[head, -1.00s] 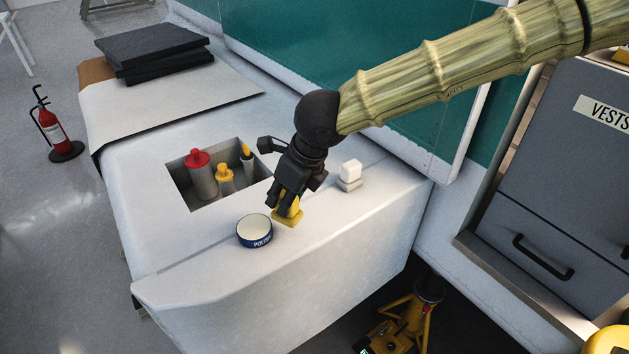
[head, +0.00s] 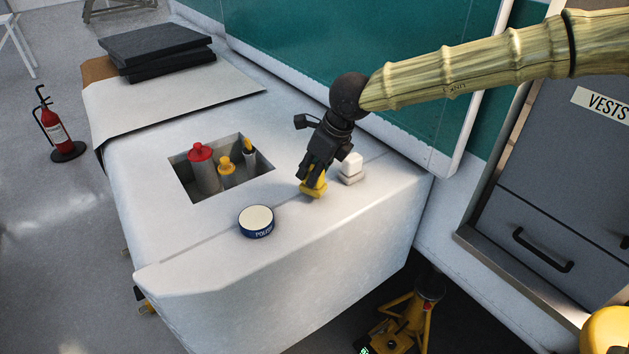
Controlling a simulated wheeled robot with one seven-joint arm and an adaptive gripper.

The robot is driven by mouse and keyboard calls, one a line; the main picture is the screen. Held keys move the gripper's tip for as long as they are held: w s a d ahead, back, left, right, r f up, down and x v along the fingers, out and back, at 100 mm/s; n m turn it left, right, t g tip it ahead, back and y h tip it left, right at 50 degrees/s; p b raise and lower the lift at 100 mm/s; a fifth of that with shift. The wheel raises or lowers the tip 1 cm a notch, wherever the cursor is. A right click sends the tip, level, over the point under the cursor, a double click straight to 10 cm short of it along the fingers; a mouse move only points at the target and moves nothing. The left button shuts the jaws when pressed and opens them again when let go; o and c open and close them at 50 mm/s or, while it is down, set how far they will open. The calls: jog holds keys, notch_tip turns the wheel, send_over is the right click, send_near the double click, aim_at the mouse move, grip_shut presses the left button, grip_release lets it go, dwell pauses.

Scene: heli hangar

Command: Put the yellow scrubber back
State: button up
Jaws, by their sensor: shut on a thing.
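The yellow scrubber (head: 314,187) is in my gripper (head: 315,172), which is shut on its upper part. It is tilted and close above the white surface (head: 220,265); I cannot tell whether its lower edge touches. The recess (head: 190,194) in the white surface is to the left of my gripper. It holds a red-capped bottle (head: 203,172), a yellow-capped bottle (head: 226,174) and a slim thing with a yellow top (head: 249,150). My gripper's fingers hide part of the scrubber.
A blue polish tin (head: 256,222) stands to the left of and nearer than the scrubber. A white block on a grey base (head: 351,168) is close to the right of my gripper. Black pads (head: 155,50) lie at the back left. The front right of the surface is clear.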

jog(key=shift+w+d+f+b, duration=0.15)
jog(key=shift+f+b, duration=0.1)
jog(key=shift+f, duration=0.25)
jog(key=shift+w+a+f+b, duration=0.1)
jog(key=shift+f+b, duration=0.1)
jog(key=shift+f, duration=0.25)
jog(key=shift+d+f, duration=0.1)
jog(key=shift+f, duration=0.05)
jog(key=shift+s+r+b, duration=0.25)
jog(key=shift+s+b, duration=0.1)
jog(key=shift+s, duration=0.15)
jog(key=o, duration=0.5)
jog(key=shift+w+f, duration=0.1)
jog(key=shift+w, duration=0.1)
jog(key=o, duration=0.4)
